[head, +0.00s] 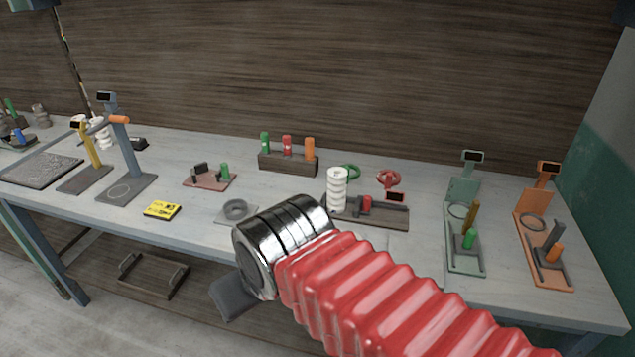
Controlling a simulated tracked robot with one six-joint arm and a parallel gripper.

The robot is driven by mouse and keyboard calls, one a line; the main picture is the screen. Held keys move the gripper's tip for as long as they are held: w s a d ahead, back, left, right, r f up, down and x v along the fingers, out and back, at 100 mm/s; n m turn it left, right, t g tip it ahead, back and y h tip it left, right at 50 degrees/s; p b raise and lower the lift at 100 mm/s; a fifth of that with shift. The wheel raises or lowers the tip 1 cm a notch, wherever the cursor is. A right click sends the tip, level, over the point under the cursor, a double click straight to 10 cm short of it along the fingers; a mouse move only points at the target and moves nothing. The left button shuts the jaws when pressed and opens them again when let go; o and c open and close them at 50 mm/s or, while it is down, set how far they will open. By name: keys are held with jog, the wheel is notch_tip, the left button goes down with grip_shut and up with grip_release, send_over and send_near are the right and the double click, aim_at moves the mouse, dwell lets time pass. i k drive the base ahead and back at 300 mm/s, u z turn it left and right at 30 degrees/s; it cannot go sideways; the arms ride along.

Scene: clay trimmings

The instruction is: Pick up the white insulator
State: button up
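A white ribbed insulator (337,190) stands upright near the middle of the workbench (405,245), at the left end of a dark tray (385,214). A second white ribbed piece (102,134) stands at the back left, partly hidden behind the stands. My arm, in red bellows with a shiny metal joint, crosses the front of the view, below the middle insulator. No gripper fingers can be made out, so I cannot see what they hold.
Left of the middle insulator are a block with three coloured pieces (288,162) and a grey ring fixture (236,211). Red (389,178) and green rings lie behind the tray. Green (466,262) and orange (545,275) stands are at right. A yellow box (162,210) lies left.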

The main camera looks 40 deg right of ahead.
aim_at(336, 179)
jog(key=z, duration=0.2)
jog(key=i, duration=0.95)
jog(key=z, duration=0.45)
